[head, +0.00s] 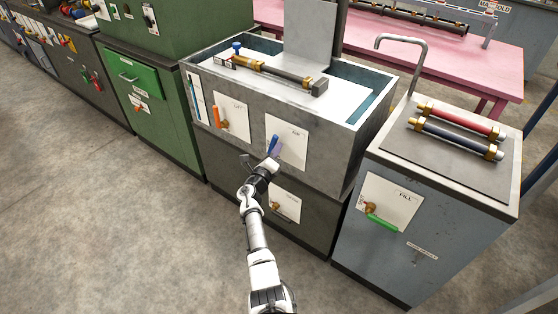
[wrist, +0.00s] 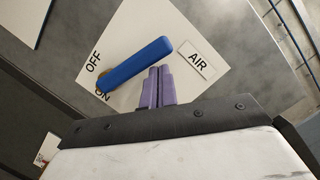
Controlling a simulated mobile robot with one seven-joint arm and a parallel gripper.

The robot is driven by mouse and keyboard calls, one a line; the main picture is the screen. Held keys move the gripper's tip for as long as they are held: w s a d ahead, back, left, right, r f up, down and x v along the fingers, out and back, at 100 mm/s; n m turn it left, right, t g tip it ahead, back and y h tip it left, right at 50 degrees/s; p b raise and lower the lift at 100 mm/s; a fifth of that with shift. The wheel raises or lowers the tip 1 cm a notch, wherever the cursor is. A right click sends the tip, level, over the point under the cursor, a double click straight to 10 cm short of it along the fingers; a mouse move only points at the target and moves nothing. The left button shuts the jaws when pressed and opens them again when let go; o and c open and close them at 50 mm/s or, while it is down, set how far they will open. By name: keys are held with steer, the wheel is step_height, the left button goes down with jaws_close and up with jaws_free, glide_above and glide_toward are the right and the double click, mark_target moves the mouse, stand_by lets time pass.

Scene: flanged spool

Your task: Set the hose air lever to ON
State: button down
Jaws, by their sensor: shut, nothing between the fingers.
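The blue air lever (head: 273,146) is on a white plate (head: 287,137) on the front of the grey sink cabinet, and its free end points up in the head view. In the wrist view the lever (wrist: 140,62) slants across the plate, with OFF and a partly covered ON by its pivot end and an AIR label (wrist: 197,60) beyond its free end. My gripper (head: 271,163) is shut and empty. Its purple fingers (wrist: 158,80) are close beside the lever near its free end; I cannot tell whether they touch it.
An orange lever (head: 217,117) is on a plate to the left. Another plate with a valve (head: 285,204) is below. A green lever (head: 382,222) is on the separate grey cabinet at right. The floor (head: 140,240) in front is clear.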

steer(key=shift+w+a+r, duration=0.55)
steer(key=shift+w+a, duration=0.2)
steer(key=shift+a, duration=0.25)
